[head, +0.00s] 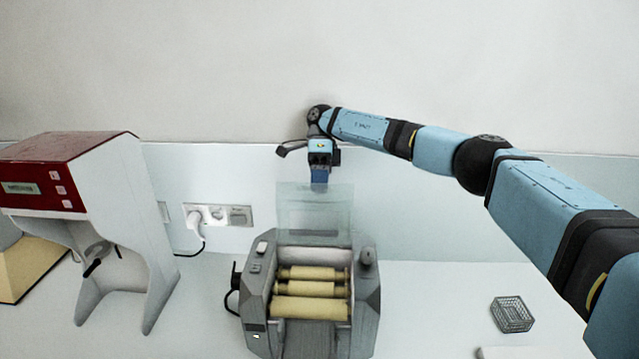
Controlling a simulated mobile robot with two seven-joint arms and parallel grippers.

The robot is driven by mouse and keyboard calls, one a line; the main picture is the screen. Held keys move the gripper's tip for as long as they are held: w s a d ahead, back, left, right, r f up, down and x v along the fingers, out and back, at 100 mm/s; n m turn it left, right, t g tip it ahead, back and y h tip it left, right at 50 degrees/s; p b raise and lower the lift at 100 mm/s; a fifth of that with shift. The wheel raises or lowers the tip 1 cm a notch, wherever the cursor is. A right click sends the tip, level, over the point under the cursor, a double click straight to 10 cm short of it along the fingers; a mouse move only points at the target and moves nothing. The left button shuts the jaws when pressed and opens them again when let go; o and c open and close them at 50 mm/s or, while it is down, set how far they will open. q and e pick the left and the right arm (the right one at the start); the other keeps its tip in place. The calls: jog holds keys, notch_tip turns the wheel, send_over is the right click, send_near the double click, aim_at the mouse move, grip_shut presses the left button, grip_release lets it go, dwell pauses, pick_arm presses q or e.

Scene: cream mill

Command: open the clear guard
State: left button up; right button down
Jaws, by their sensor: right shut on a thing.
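The mill (257,316) is a grey machine in the lower middle of the head view, with several cream rollers (312,306) exposed at its top. The clear guard (315,213) stands raised, nearly upright, behind the rollers at the back of the mill. My right gripper (320,183) is at the top edge of the guard, pointing down, and is shut on it. The fingertips are small and their exact hold is hard to make out. My left gripper is not in view.
A white and red machine (128,190) stands on the left of the white counter. A wall socket (218,215) with a plug is behind the mill. A small wire basket (512,314) sits at the right. The counter between mill and basket is clear.

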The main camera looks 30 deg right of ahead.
jog(key=shift+s+a+f, duration=0.1)
jog(key=shift+f, duration=0.25)
jog(key=c, duration=1.3)
grip_release()
jog(key=shift+o, duration=0.5)
jog(key=shift+w, duration=0.2)
jog(key=shift+r, duration=0.3)
